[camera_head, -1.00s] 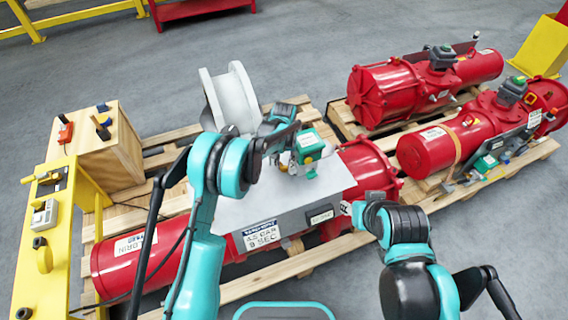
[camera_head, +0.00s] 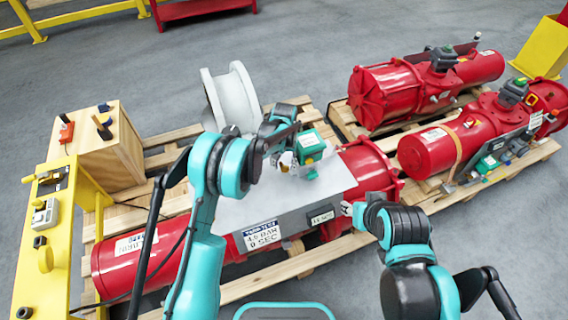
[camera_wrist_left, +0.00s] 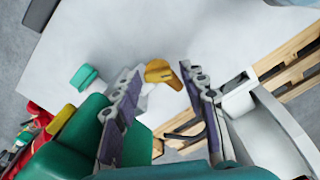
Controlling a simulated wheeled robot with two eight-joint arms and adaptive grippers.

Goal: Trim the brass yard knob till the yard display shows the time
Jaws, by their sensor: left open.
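The brass knob (camera_wrist_left: 160,72) shows in the left wrist view, between and around the tips of my left gripper (camera_wrist_left: 161,84). The fingers stand apart with room on both sides; contact is not clear. In the head view my left gripper (camera_head: 288,152) is over the grey top plate, beside a green box (camera_head: 311,143), and its wrist hides the knob. A small grey display (camera_head: 322,217) sits on the plate's front face; its dark digits are too small to read surely. A placard (camera_head: 262,235) beside it reads 4.5 BAR 9 SEC. My right arm (camera_head: 400,225) is at front right, its fingers not clear.
The red actuator (camera_head: 135,268) lies on a wooden pallet (camera_head: 300,262). A white spool-like part (camera_head: 229,98) stands behind the plate. A yellow stand (camera_head: 45,270) and a wooden box (camera_head: 95,150) are at left. Two more red actuators (camera_head: 385,92) are at back right.

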